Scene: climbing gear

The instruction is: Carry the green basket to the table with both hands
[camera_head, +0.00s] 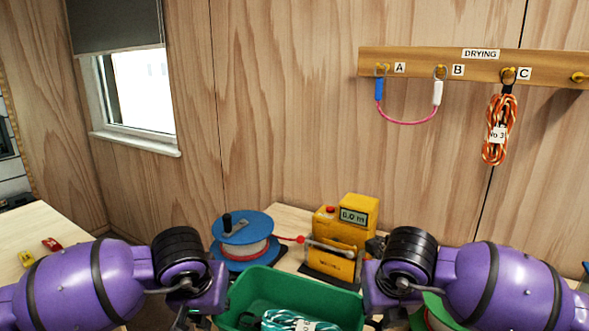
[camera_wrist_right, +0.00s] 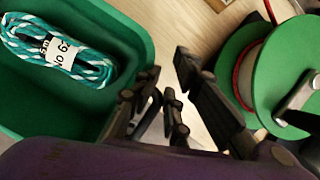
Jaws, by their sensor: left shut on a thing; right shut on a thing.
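The green basket (camera_head: 262,285) is at the bottom centre of the head view, between my two grippers. A pale wooden table (camera_head: 290,218) stands behind the basket.
A blue reel (camera_head: 243,226) and a yellow device (camera_head: 345,235) with a display stand on the table. A green reel (camera_wrist_right: 240,75) is close right of my right gripper. Another wooden surface (camera_head: 30,225) is at left. Ropes hang on the drying rack (camera_head: 440,65).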

